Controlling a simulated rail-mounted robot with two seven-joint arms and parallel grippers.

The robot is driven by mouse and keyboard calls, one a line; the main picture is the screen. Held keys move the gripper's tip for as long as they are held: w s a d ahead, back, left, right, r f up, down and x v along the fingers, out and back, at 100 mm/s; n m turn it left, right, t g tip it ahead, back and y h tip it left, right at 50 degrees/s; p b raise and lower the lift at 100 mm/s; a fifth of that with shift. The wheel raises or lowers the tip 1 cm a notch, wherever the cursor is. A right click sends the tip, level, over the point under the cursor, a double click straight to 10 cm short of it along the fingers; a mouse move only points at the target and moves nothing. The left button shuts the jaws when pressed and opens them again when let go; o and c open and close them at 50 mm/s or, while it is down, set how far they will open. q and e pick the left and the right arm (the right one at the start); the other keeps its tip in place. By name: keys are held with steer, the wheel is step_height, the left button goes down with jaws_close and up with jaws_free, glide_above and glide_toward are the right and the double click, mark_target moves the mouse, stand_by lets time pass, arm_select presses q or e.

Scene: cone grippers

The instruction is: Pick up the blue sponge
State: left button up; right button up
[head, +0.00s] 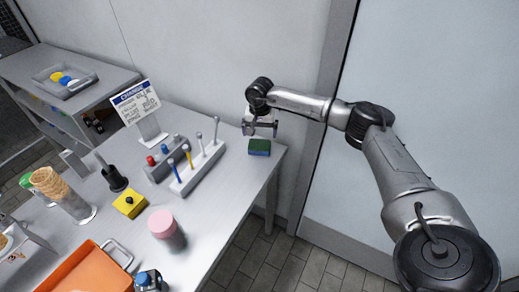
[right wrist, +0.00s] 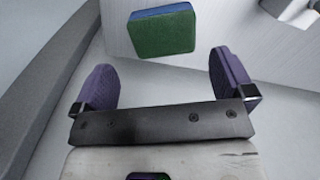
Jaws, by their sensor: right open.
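The blue sponge (head: 259,152) lies near the far right corner of the grey table. Its upper face is dark green and a blue layer shows along its lower edge. In the right wrist view the sponge (right wrist: 162,33) shows its green face with a blue strip at the top. My right gripper (head: 260,129) is just above and behind the sponge in the head view. In the right wrist view its two purple-padded fingers (right wrist: 164,82) are wide apart with nothing between them, and the sponge lies beyond the fingertips. My left gripper is not in view.
A white rack (head: 199,172) with several upright tools stands left of the sponge. A sign (head: 137,103) stands behind it. A pink-lidded container (head: 166,229), a yellow block (head: 130,204) and an orange tray (head: 85,272) are nearer. The table around the sponge is clear; its right edge is close.

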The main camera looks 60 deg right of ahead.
mark_target(259, 146)
steer(key=shift+f+b, duration=0.35)
steer(key=shift+f, duration=1.55)
steer(key=shift+w+a+f+b, duration=0.1)
steer(key=shift+f+b, duration=0.65)
steer(key=shift+f, duration=1.65)
steer(key=shift+c, duration=0.8)
steer(key=c, duration=0.5)
steer(key=shift+r, duration=0.1)
